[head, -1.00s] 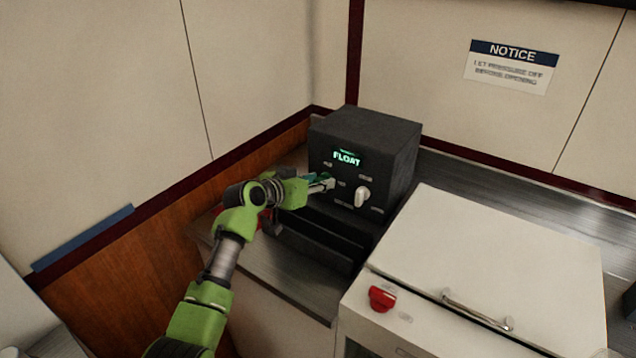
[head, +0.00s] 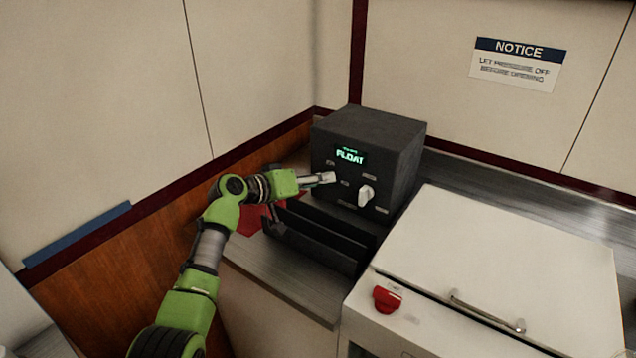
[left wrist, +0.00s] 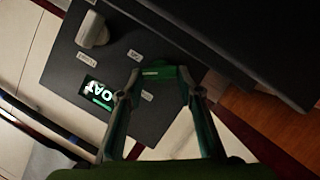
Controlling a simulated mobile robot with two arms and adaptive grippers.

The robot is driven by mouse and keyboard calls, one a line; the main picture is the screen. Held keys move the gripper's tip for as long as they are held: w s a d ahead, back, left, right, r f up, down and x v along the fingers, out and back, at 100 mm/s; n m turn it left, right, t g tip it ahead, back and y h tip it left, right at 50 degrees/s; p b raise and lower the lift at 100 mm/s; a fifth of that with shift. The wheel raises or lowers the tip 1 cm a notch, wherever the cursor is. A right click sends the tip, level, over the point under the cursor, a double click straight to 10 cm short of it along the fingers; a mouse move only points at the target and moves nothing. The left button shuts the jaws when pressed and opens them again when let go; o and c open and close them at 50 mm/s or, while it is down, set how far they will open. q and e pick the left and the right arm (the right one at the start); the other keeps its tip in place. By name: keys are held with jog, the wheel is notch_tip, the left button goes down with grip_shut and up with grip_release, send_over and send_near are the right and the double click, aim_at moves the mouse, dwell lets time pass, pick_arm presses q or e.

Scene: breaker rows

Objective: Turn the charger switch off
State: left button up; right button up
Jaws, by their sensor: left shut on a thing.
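The charger (head: 395,150) is a dark box on the counter with a lit green display reading FLOAT (head: 350,156). A white knob (head: 366,195) sits on the right of its front face; it also shows in the left wrist view (left wrist: 92,30). My left gripper (head: 329,178) is at the left part of this face. In the left wrist view my left gripper (left wrist: 161,78) has its fingertips on either side of a small green-lit piece, the charger switch (left wrist: 160,72), and is shut on it. The fingers mostly hide the switch in the head view. My right gripper is not in view.
A black slotted rack (head: 318,236) stands in front of the charger, below my left gripper. A red object (head: 252,220) is partly hidden behind my arm. A white lidded unit (head: 500,250) with a red knob (head: 387,299) stands at right. A notice (head: 517,64) hangs on the wall.

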pick_arm(q)
jog(key=shift+f, duration=0.1)
jog(key=o, duration=1.1)
jog(key=v, duration=1.2)
